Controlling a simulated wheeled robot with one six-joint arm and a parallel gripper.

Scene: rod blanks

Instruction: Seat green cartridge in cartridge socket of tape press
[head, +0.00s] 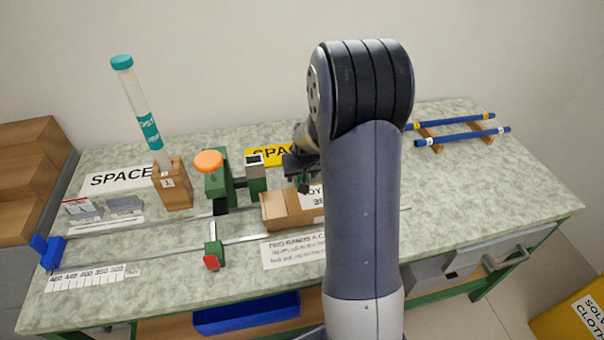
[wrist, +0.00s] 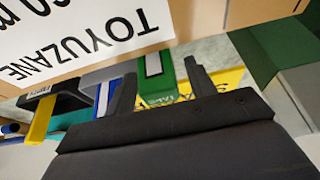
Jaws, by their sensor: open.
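In the wrist view a green block (wrist: 158,85) with a white-edged mark, which looks like the green cartridge, shows between the fingers of my gripper (wrist: 160,84). The fingers stand apart on either side of it; I cannot tell how deep it lies between them. In the head view my gripper (head: 303,180) is small and dark, partly behind my arm, just above the back of the cardboard box. A green device with an orange disc (head: 208,160) stands left of it and may be the tape press. I cannot make out its cartridge socket.
The open cardboard box (head: 280,213) is close to my gripper; its printed side (wrist: 85,35) fills the wrist view's upper left. Blue (wrist: 101,98) and yellow-black pieces (wrist: 42,118) sit beside the green block. A wooden block (head: 174,186) holds a tilted tube. Blue rods (head: 462,137) lie at right.

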